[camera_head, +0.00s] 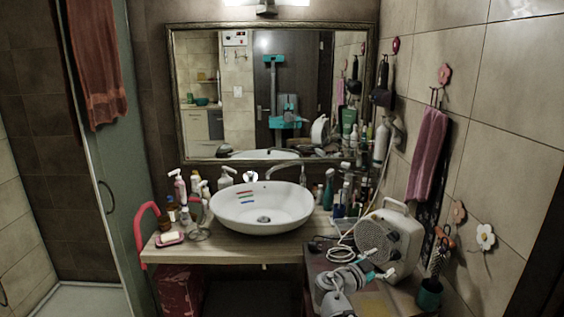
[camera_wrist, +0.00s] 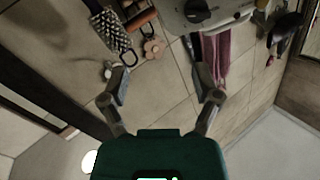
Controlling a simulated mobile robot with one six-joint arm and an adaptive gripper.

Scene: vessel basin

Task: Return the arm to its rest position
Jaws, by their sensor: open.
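My gripper (camera_head: 379,262) is at the lower right of the head view, low in front of the white fan heater (camera_head: 391,240). My grey arm links fold at the bottom edge there. In the wrist view my gripper (camera_wrist: 162,86) has its two dark fingers spread wide, with nothing between them but the tiled wall behind. Its teal body fills the bottom middle of that view. The white vessel basin (camera_head: 295,218) stands on the wooden counter (camera_head: 225,247), left of and apart from my gripper.
Bottles (camera_head: 329,190) crowd the counter behind the basin, and a soap dish (camera_head: 170,239) lies at its left. A pink towel (camera_head: 428,153) hangs on the right wall, also visible in the wrist view (camera_wrist: 216,55). A dark green cup (camera_head: 429,294) stands right of my gripper.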

